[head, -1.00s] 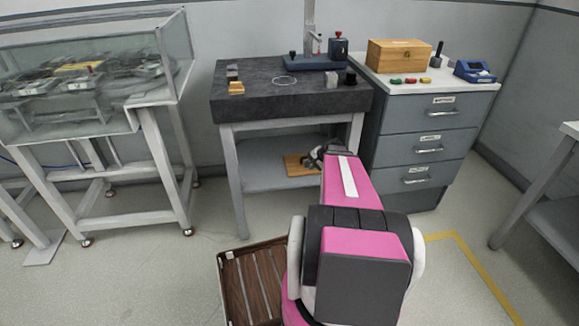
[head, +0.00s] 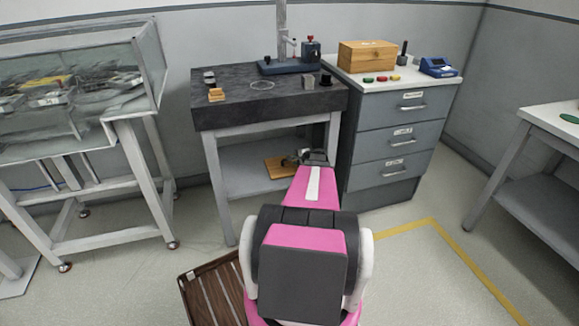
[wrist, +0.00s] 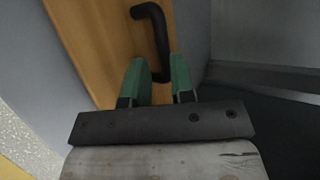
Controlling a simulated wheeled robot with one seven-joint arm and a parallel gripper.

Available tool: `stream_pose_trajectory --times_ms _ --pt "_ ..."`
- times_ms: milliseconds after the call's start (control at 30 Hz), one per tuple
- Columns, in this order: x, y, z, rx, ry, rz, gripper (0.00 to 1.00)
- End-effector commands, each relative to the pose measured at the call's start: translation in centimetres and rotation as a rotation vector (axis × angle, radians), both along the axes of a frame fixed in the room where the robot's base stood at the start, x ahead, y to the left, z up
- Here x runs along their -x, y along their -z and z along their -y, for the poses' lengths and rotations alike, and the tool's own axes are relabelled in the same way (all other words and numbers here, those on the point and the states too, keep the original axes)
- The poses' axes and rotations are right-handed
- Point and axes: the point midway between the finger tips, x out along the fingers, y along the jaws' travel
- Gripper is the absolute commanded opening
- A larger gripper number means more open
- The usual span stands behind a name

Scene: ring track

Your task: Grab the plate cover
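The plate cover appears to be the flat wooden board (head: 280,168) on the lower shelf of the dark-topped table. In the wrist view it is a tan wooden panel (wrist: 105,45) with a curved black handle (wrist: 160,35). My gripper (wrist: 158,75) has two green fingers spread apart. The near end of the handle shows between the fingertips; I cannot tell whether they touch it. In the head view my gripper (head: 316,157) is at the shelf, just right of the board, small and partly hidden by my pink arm.
The dark table top (head: 225,95) is above the shelf. A grey drawer cabinet (head: 397,140) stands close on the right. A slatted wooden pallet (head: 215,292) lies on the floor at front left. Open floor (head: 420,275) lies at front right.

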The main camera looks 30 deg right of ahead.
Motion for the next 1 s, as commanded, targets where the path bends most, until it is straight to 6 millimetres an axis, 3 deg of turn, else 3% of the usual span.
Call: stream_pose_trajectory --times_ms 267,567,833,867,900,1000 --pt "-1.9 1.1 -0.2 0.0 -0.001 0.0 0.23" --pt "-5.3 3.1 -0.5 0.0 -0.002 0.0 0.23" --pt "-5.6 3.2 -0.7 0.0 -0.001 0.0 0.23" --pt "-5.6 3.2 -0.7 0.0 -0.001 0.0 0.17" --pt "-5.6 3.3 -0.7 0.0 -0.001 0.0 0.04" --pt "-5.6 3.3 -0.7 0.0 -0.001 0.0 0.0"
